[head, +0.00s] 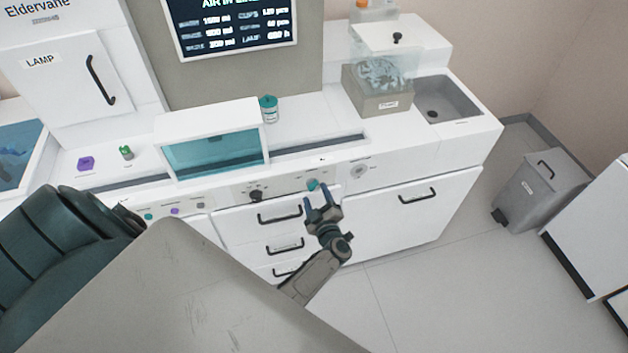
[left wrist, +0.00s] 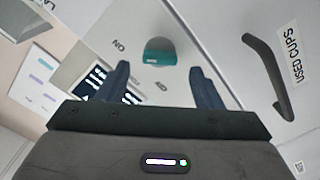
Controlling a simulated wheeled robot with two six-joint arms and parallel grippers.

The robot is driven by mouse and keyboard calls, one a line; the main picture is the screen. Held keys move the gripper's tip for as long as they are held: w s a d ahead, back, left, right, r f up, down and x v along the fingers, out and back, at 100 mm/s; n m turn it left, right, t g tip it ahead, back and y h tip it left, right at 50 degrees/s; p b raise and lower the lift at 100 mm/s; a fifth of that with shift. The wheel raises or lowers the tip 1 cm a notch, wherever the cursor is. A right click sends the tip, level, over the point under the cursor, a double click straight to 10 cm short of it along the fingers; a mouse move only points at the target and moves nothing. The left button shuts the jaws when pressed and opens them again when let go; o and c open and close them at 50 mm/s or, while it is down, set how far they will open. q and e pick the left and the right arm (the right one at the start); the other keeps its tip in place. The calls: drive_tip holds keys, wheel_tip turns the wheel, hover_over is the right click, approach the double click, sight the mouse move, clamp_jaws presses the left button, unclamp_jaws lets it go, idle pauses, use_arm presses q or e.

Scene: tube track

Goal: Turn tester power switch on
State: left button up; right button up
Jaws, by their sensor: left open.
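The tester power switch is a teal knob (head: 313,185) on the front panel of the white counter. In the left wrist view the knob (left wrist: 160,56) sits on a grey round base, with an ON label beside it and another short, hard-to-read label on the other side. My left gripper (head: 317,198) is open, its fingers pointing at the knob. In the left wrist view the gripper's two fingers (left wrist: 160,72) lie on either side of the knob, with clear gaps, and do not appear to touch it. My right gripper is not in view.
A black knob (head: 256,196) is on the same panel to the left. Drawer handles (head: 280,217) stick out below, and a USED CUPS handle (left wrist: 268,70) is close to the right in the wrist view. A grey bin (head: 540,190) stands on the floor at right.

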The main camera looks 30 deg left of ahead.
use_arm(q)
drive_tip(key=b+v, duration=0.2)
drive_tip(key=v, duration=0.5)
drive_tip(key=shift+s+d, duration=0.2)
drive_tip(key=shift+d, duration=0.05)
